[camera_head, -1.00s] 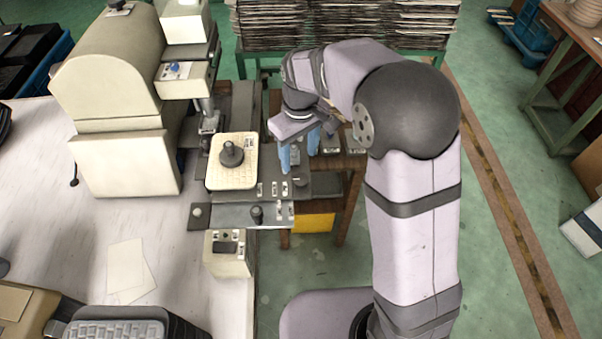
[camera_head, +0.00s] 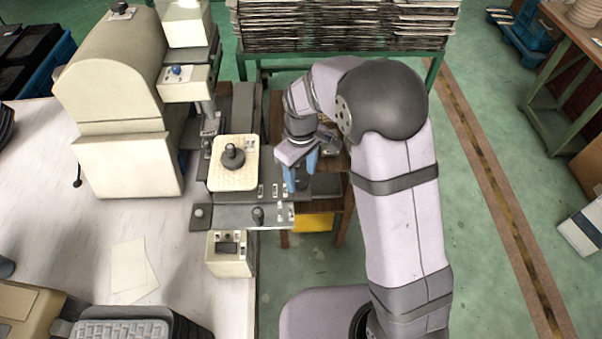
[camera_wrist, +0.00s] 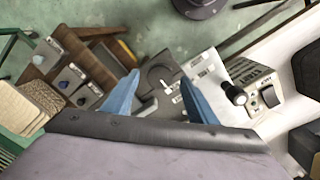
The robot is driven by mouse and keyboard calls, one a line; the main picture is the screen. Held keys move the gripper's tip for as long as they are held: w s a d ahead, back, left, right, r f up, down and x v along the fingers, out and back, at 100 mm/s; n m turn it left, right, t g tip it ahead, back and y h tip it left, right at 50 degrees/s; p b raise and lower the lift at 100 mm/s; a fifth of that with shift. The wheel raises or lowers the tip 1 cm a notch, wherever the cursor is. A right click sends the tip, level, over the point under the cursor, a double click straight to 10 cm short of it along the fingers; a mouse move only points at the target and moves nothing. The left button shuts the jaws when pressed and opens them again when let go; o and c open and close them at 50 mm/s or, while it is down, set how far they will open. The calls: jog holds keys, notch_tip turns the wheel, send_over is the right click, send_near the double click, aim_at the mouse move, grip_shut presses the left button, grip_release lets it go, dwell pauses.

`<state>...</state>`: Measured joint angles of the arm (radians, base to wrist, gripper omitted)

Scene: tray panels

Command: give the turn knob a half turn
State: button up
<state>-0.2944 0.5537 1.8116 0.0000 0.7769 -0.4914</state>
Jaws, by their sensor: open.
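A dark round knob with a pale bar across it (camera_wrist: 163,77) sits on a dark panel in the wrist view. I take this to be the turn knob. My gripper (camera_wrist: 155,76) is open and empty, with its two blue fingers on either side of the knob in that picture. In the head view my gripper (camera_head: 301,170) points down over the right part of the dark panel, where its fingers hide the knob. I cannot tell how far the fingertips are above it.
A black upright handle (camera_head: 258,214) stands on the grey front plate (camera_head: 230,216); it also shows in the wrist view (camera_wrist: 234,94). A cream plate with a black knob (camera_head: 233,156) lies left of my gripper. A cream machine (camera_head: 120,110) stands further left.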

jog(key=shift+f, duration=0.7)
jog(key=c, duration=1.1)
jog(key=shift+m, duration=0.3)
